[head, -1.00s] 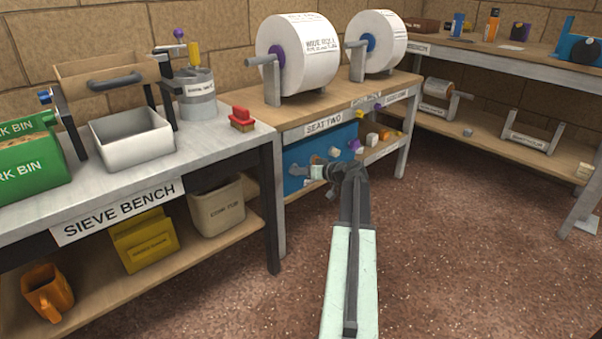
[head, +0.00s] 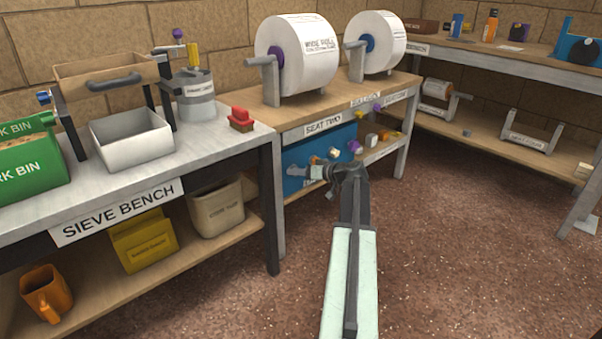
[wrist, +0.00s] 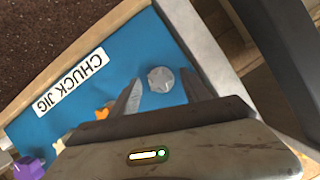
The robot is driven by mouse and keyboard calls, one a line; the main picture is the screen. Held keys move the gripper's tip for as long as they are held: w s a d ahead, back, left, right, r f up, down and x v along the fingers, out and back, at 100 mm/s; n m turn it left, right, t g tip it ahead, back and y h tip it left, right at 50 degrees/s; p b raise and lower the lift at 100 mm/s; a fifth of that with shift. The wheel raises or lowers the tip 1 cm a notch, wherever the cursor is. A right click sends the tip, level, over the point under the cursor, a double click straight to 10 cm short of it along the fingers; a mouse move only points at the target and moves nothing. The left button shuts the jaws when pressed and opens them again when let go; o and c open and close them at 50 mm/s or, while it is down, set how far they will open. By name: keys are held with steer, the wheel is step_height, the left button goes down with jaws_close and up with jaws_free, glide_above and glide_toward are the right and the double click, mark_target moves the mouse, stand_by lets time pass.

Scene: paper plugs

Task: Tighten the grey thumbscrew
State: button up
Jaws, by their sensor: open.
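The grey thumbscrew (wrist: 160,80) is a round, knobbed head on the blue chuck jig panel (wrist: 98,88) in the wrist view. My gripper (wrist: 160,76) is open, with one finger on each side of the thumbscrew and a visible gap to both. The depth between the fingertips and the panel is hard to tell. In the head view the blue panel (head: 293,160) is under the second seat bench, and my gripper (head: 318,172) is in front of it. My arm and gripper hide the thumbscrew there.
In the wrist view a purple knob (wrist: 30,167) and an orange piece (wrist: 102,114) are at lower left, and a grey post (wrist: 200,42) is at right. In the head view, small plugs (head: 371,140) lie right of the panel. The floor (head: 460,240) is clear.

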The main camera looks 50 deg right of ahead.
steer(key=p+v, duration=0.2)
steer(key=v, duration=0.5)
steer(key=shift+s+p, duration=0.35)
steer(key=shift+s, duration=0.05)
steer(key=shift+r, duration=0.1)
